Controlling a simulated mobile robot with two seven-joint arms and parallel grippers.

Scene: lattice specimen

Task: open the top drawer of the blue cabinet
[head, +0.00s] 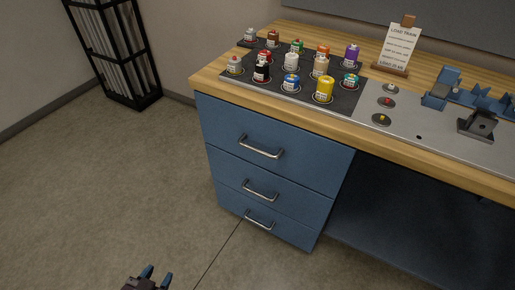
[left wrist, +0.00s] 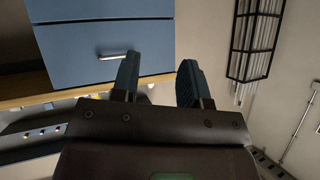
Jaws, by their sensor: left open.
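The blue cabinet (head: 212,160) stands under the wooden worktop in the head view, with three stacked drawers, all flush and shut. The top drawer (head: 230,120) has a silver bar handle (head: 260,153). My left gripper (head: 157,274) is open and empty at the bottom edge, low over the floor, in front and to the left of the cabinet, apart from it. In the left wrist view, which looks upside down, its two fingers (left wrist: 157,78) are spread. The drawer next to the worktop, with its handle (left wrist: 113,56), shows beyond them at the left. My right gripper is not in view.
The worktop (head: 208,80) holds a dark mat of several small bottles, a sign (head: 398,45) and blue fixtures (head: 440,88). A black-framed rack (head: 110,50) stands by the wall. The floor (head: 100,190) before the cabinet is clear; an open space lies under the worktop at right.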

